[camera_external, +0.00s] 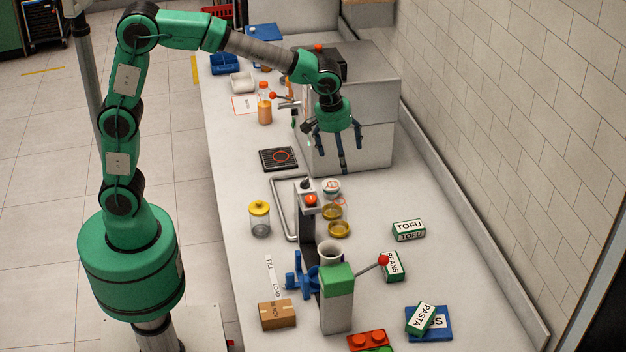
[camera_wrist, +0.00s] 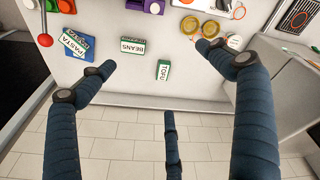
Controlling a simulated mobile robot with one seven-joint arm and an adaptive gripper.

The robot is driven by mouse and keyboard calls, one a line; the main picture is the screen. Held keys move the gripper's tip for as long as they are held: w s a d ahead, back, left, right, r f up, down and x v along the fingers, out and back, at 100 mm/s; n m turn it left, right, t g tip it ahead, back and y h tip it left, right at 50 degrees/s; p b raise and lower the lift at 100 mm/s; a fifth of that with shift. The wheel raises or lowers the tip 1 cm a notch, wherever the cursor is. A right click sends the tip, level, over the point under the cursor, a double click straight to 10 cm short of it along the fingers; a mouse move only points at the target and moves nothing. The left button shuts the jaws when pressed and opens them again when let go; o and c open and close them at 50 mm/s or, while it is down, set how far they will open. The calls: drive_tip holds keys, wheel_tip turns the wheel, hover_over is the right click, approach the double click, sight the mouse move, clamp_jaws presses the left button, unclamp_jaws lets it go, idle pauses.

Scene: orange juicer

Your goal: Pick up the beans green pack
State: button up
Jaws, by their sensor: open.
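The green and white beans pack (camera_external: 394,270) lies on the counter behind the juicer lever, whose red knob covers part of its edge. It also shows in the wrist view (camera_wrist: 132,47), label readable, near the upper middle. My gripper (camera_external: 337,152) hangs above the counter beside the grey box, well away from the pack, toward the far end. In the wrist view, my gripper's dark blue fingers (camera_wrist: 157,72) are spread wide with nothing between them. The pack appears between and beyond the fingertips.
A tofu pack (camera_external: 409,230) lies just behind the beans pack. A pasta pack (camera_external: 421,317) rests on a blue pack (camera_external: 441,325) nearer the front. The juicer (camera_external: 337,299) with its red-knobbed lever (camera_external: 383,260) stands close left. A grey box (camera_external: 366,120) stands beside my gripper.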

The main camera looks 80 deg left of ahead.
drive_tip(key=w+d+f+n+g, duration=0.1)
drive_tip(key=w+d+f+n, duration=0.35)
drive_tip(key=w+f, duration=0.7)
drive_tip(key=n+g+y, duration=0.1)
drive_tip(key=n, duration=0.2)
hover_over(396, 262)
drive_tip(key=d, duration=0.2)
wheel_tip(396, 262, down, 17)
drive_tip(key=shift+a+f+p, duration=0.1)
drive_tip(key=shift+p, duration=0.35)
drive_tip(key=shift+f, duration=0.1)
drive_tip(key=shift+a+f+b, duration=0.1)
drive_tip(key=shift+a+f, duration=0.1)
drive_tip(key=shift+f, duration=1.2)
drive_tip(key=shift+a+f+b, duration=0.15)
drive_tip(key=shift+a+f, duration=0.1)
drive_tip(key=shift+f, duration=1.1)
drive_tip(key=shift+a+f+b, duration=0.1)
drive_tip(key=shift+a+f, duration=0.1)
drive_tip(key=shift+f, duration=1.2)
drive_tip(key=shift+f, duration=0.1)
drive_tip(key=shift+a+f+b, duration=0.15)
drive_tip(key=shift+f, duration=1.1)
drive_tip(key=shift+a+f+b, duration=0.15)
drive_tip(key=shift+f, duration=1.1)
